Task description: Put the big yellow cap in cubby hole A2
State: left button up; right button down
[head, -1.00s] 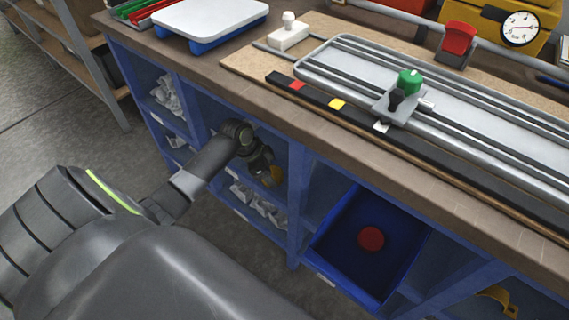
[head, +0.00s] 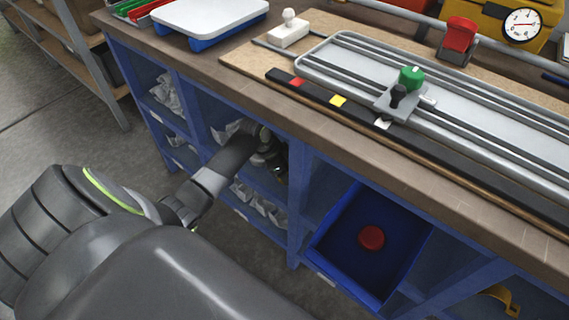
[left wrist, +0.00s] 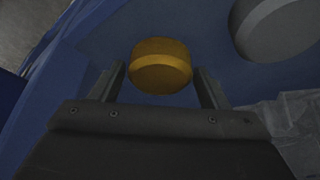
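The big yellow cap (left wrist: 160,66) shows in the left wrist view, just beyond and between the fingertips of my left gripper (left wrist: 161,84). The fingers are apart, with a visible gap on each side of the cap. The cap lies on a blue cubby surface. In the head view my left gripper (head: 275,164) reaches into a cubby hole of the blue cabinet (head: 297,205), under the worktop. The cap is not clearly visible there, hidden by the gripper and wrist. I cannot read any cubby labels. My right gripper is not in view.
A grey round cap (left wrist: 276,27) lies to the right of the yellow one. Crumpled grey bags (head: 262,205) fill lower cubbies. A blue bin (head: 340,225) holds a red cap (head: 371,238). The worktop (head: 330,132) edge overhangs the cubbies; a cabinet divider stands just right of my gripper.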

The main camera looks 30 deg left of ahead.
pick_arm(q)
jog(key=shift+a+r, duration=0.1)
jog(key=shift+r, duration=0.25)
jog(key=shift+s+a+r+p, duration=0.35)
jog(key=shift+s+a+p, duration=0.05)
jog(key=shift+s+a, duration=0.4)
jog(key=s+a, duration=0.7)
jog(key=s, duration=0.1)
jog(key=s+d+f+n+g+y, duration=0.1)
jog(key=s+d+f+n, duration=0.4)
jog(key=s+f, duration=0.5)
jog(key=s+d+f+n+g+y, duration=0.1)
jog(key=s+d+f+n+y, duration=0.1)
jog(key=s+d+f+n, duration=0.3)
jog(key=s+d+f, duration=0.3)
jog(key=s+f, duration=0.3)
jog(key=s, duration=0.4)
jog(key=shift+s+y+p, duration=0.2)
jog(key=shift+y+p, duration=0.1)
jog(key=shift+p, duration=0.05)
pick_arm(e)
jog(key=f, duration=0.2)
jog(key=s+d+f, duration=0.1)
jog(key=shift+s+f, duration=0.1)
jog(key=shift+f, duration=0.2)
pick_arm(q)
jog(key=shift+d+f, duration=0.1)
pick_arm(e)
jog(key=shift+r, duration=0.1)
